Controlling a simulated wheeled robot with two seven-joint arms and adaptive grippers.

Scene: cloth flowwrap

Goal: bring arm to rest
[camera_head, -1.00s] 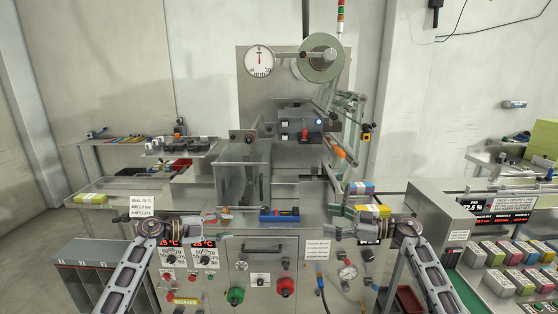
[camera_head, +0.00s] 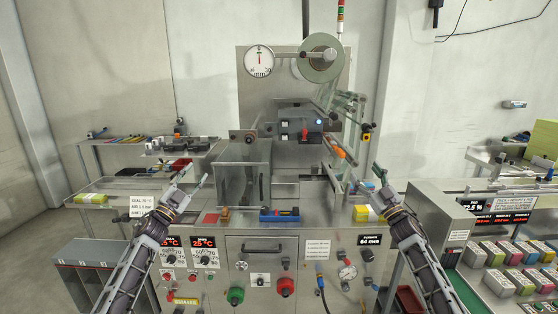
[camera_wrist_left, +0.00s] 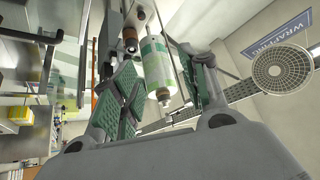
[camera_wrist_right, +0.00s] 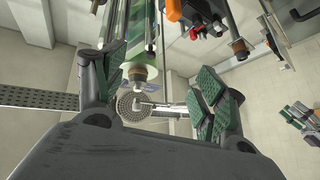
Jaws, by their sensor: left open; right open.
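My left gripper (camera_head: 193,178) is raised in front of the machine's left part in the head view. Its pads (camera_wrist_left: 160,88) stand apart with nothing between them in the left wrist view. My right gripper (camera_head: 366,178) is raised in front of the machine's right part. Its pads (camera_wrist_right: 150,90) also stand apart and empty in the right wrist view. Both grippers point upward and away from me, clear of the counter. The wrapping machine (camera_head: 254,148) stands between and behind them, with a film roll (camera_head: 320,58) at its top.
A yellow pack (camera_head: 363,212) lies near my right arm. Several coloured packs (camera_head: 506,270) stand at the right.

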